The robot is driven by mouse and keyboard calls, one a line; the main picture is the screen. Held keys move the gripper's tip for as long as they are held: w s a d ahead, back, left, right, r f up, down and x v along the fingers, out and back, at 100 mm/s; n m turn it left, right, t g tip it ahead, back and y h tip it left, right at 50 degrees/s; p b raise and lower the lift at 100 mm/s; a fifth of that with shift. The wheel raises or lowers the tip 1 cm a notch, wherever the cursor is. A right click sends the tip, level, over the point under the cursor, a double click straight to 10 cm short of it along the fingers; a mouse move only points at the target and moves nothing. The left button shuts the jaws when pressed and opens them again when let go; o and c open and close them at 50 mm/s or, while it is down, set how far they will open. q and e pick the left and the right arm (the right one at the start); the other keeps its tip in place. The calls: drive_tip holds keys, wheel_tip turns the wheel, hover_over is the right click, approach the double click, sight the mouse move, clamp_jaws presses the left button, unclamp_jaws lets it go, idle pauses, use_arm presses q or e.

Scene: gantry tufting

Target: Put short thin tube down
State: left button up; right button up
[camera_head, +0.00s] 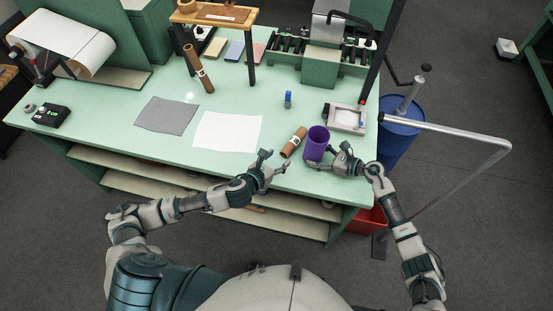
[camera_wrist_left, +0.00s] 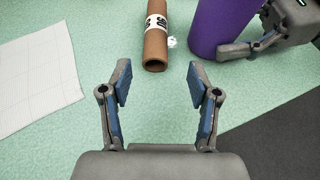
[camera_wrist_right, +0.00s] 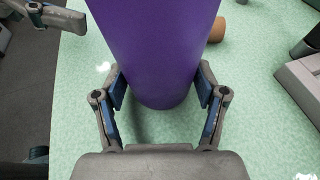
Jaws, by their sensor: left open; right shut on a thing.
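A short thin brown tube (camera_head: 293,142) with a white label lies on the green table. My left gripper (camera_head: 270,168) is open and empty, just in front of the tube's near end and apart from it. In the left wrist view the tube (camera_wrist_left: 155,45) lies beyond and between the open fingertips. A wider purple tube (camera_head: 316,143) stands right of the brown tube. My right gripper (camera_head: 334,163) is shut on the purple tube; in the right wrist view its fingers press both sides of the tube (camera_wrist_right: 155,45). The purple tube hides part of the brown tube there.
A white sheet (camera_head: 227,132) and a grey sheet (camera_head: 166,116) lie left of the tubes. A small blue item (camera_head: 288,99) and a grey tray (camera_head: 346,118) are behind. The table's front edge is close.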

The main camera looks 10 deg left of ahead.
sight(289, 146)
use_arm(q)
drive_tip(key=shift+a+r, duration=0.3)
drive_tip(key=shift+r, duration=0.05)
drive_tip(key=shift+w, duration=0.2)
drive_tip(key=x, duration=1.1)
drive_tip(key=shift+w+d+f, duration=0.1)
drive_tip(key=shift+w+f, duration=0.05)
drive_tip(key=shift+w, duration=0.2)
drive_tip(key=c, duration=1.1)
